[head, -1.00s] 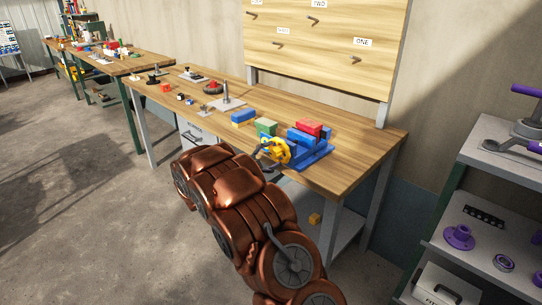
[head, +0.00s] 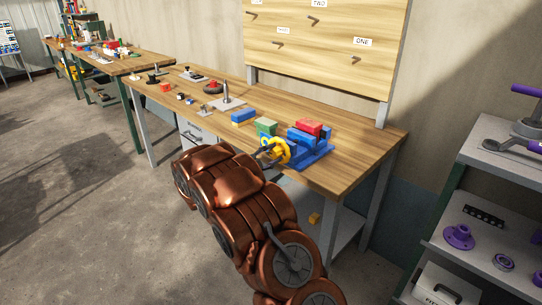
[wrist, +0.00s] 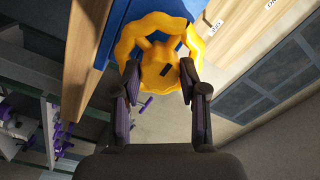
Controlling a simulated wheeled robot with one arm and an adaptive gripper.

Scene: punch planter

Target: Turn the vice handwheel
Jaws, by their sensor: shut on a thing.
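The vice (head: 311,151) is blue with a red block (head: 309,127) on top. It stands at the front right edge of the wooden workbench. Its yellow handwheel (head: 277,150) faces the front of the bench, and it also shows in the wrist view (wrist: 160,52) with a wavy rim and a central hub. My gripper (wrist: 158,78) has its two dark fingers on either side of the hub, shut on the handwheel. In the head view my copper-coloured arm reaches up to the wheel and hides part of the bench front.
Green (head: 265,126) and blue-yellow blocks (head: 243,116) lie left of the vice. A pegboard (head: 330,40) stands behind the bench (head: 350,140). A grey shelf (head: 500,160) with purple parts is at the right. The floor at the left is free.

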